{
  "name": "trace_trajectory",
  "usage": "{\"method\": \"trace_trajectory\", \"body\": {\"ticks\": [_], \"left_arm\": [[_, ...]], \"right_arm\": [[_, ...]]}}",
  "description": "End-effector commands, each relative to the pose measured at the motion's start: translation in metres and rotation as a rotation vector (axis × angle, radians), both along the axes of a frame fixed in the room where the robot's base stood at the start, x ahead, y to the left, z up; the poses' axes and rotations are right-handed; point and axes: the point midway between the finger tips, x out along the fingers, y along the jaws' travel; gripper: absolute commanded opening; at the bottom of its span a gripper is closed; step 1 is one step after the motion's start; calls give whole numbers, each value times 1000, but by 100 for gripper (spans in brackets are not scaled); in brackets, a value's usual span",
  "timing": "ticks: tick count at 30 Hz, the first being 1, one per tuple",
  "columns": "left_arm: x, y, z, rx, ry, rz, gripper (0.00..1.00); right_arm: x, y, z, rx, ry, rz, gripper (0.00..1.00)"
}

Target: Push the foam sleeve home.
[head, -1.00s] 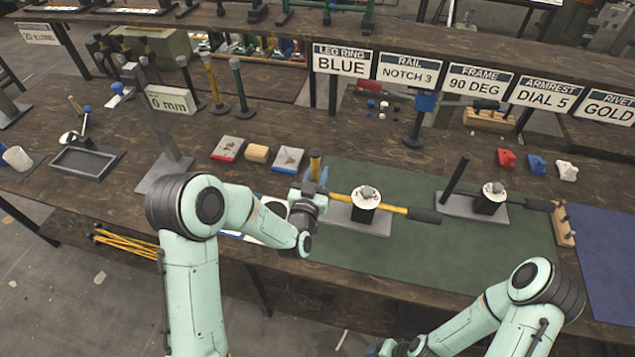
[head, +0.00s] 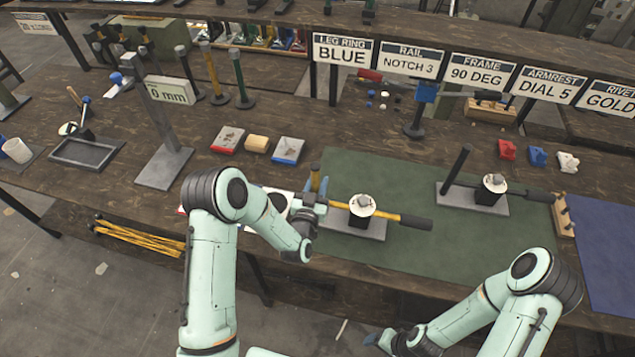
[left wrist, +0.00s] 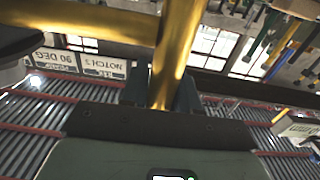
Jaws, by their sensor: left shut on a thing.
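A yellow tube frame lies over the press block (head: 361,222) on the green mat, with a long bar (head: 383,215) running right and a short upright post (head: 316,170) at its left end. A black foam sleeve (head: 416,223) sits around the bar's right end; how deep it sits cannot be seen. My left gripper (head: 318,187) is shut on the post.
A second press (head: 490,200) with a dark tube frame stands on the right of the green mat (head: 450,250). A gauge stand (head: 165,165) reads 0 mm at left. The mat's front is clear.

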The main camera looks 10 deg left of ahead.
Motion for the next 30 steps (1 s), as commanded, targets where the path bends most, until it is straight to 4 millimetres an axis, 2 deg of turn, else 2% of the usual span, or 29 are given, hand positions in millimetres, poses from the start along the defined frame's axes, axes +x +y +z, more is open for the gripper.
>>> {"method": "trace_trajectory", "body": {"ticks": [26,28,30], "left_arm": [[0,-1,-2,-2,-4,-1,0],[0,0,-3,0,0,0,0],[0,0,-3,0,0,0,0]], "right_arm": [[0,0,0,0,0,0,73],[0,0,0,0,0,0,64],[0,0,0,0,0,0,64]]}}
